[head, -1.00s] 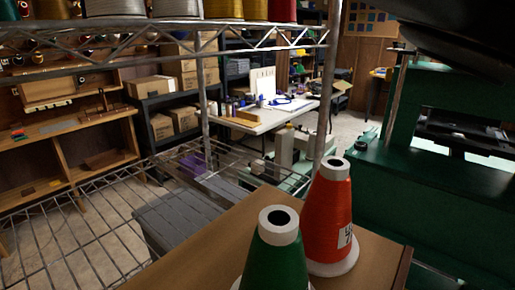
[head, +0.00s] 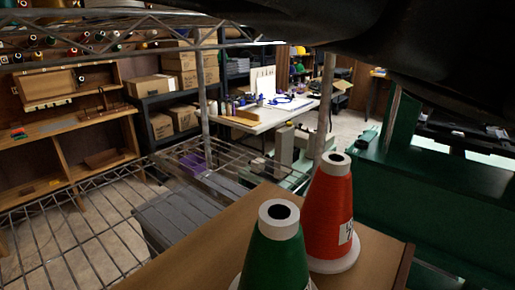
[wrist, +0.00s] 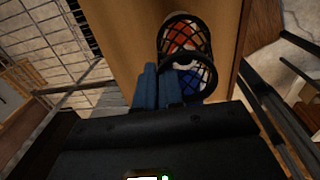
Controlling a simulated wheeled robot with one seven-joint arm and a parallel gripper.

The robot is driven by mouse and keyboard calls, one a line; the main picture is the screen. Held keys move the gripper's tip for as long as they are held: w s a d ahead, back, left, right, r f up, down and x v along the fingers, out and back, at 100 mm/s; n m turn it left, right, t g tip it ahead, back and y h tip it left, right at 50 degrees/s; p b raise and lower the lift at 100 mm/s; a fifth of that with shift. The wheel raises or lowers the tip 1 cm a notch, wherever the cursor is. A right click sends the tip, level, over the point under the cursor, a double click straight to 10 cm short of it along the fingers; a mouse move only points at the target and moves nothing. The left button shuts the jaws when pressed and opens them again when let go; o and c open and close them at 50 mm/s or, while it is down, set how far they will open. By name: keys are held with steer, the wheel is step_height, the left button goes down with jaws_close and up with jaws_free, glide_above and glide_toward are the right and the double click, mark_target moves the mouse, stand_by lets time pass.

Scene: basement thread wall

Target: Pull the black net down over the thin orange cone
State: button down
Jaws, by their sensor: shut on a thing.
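My gripper (wrist: 162,88), with blue fingers, is shut on the black net (wrist: 187,38) at its dark rim in the wrist view. Through the mesh show a red-orange patch, white and a blue patch; whether the net is around these or only in front of them I cannot tell. In the head view the orange cone (head: 329,212) stands upright on a brown board, with a white top, white base and a label. No net shows on it there. Neither the gripper's fingers nor the net can be made out in the head view.
A green cone (head: 276,258) stands close in front of the orange one, to its left. The brown board (head: 205,243) is clear to the left. A wire shelf (head: 75,220) lies further left, with a metal post behind the cones. A green machine (head: 435,200) stands at right.

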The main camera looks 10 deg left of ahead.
steer(key=shift+a+f+b, duration=0.1)
steer(key=shift+f+b, duration=0.25)
steer(key=shift+f, duration=0.4)
stand_by(0.4)
steer(key=c, duration=1.2)
jaws_free()
